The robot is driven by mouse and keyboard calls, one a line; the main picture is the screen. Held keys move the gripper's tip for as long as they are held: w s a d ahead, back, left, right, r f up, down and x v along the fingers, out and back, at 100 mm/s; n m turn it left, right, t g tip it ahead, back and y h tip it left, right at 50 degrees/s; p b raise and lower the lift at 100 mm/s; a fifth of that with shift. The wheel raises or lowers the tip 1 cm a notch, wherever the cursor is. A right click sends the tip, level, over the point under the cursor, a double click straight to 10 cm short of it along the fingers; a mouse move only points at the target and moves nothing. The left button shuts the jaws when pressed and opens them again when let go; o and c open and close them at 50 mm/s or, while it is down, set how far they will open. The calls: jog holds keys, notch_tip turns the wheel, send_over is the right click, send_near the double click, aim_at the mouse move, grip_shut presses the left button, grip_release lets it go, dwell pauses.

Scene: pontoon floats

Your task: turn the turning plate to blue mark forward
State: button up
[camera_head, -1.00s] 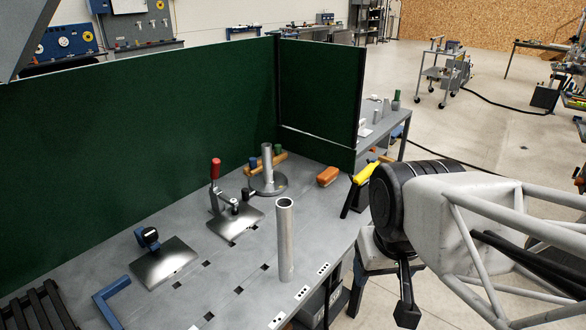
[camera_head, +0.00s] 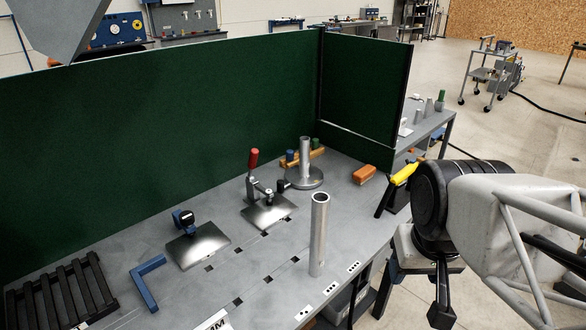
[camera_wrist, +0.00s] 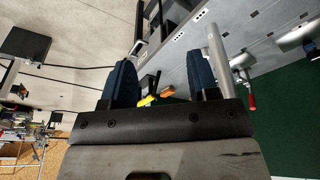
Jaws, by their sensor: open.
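A round grey metal disc (camera_head: 303,178) with an upright metal tube (camera_head: 305,155) at its middle stands near the green screen in the head view. It looks like the turning plate. A wooden bar with a blue peg (camera_head: 290,156) and a green peg (camera_head: 316,143) shows behind the tube; I cannot tell whether it is joined to the disc. No clear blue mark can be made out on the disc itself. My gripper (camera_wrist: 160,62) is open and empty in the wrist view, its two dark blue fingers apart, away from the disc.
A tall tube (camera_head: 319,235) stands at the table's front. A red-handled clamp (camera_head: 254,175), a blue device on a metal plate (camera_head: 195,246), a blue angle bar (camera_head: 149,283), a black rack (camera_head: 62,290) and an orange block (camera_head: 364,174) are around. The green screen (camera_head: 180,110) bounds the back.

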jog(key=w+a+r+n, duration=0.1)
jog(key=w+a+r, duration=0.1)
jog(key=w, duration=0.5)
jog(key=w+a+r+n, duration=0.1)
jog(key=w+n, duration=0.1)
jog(key=w, duration=0.6)
jog(key=n+g, duration=0.3)
jog(key=n, duration=0.5)
send_over(280, 181)
jog(key=f, duration=1.9)
jog(key=shift+s+d+f, duration=0.1)
jog(key=shift+d+f, duration=0.05)
jog(key=shift+d, duration=0.05)
jog(key=shift+w+a+f, duration=0.15)
jog(key=shift+w+f, duration=0.05)
jog(key=shift+f, duration=0.15)
jog(key=shift+f, duration=3.75)
grip_shut()
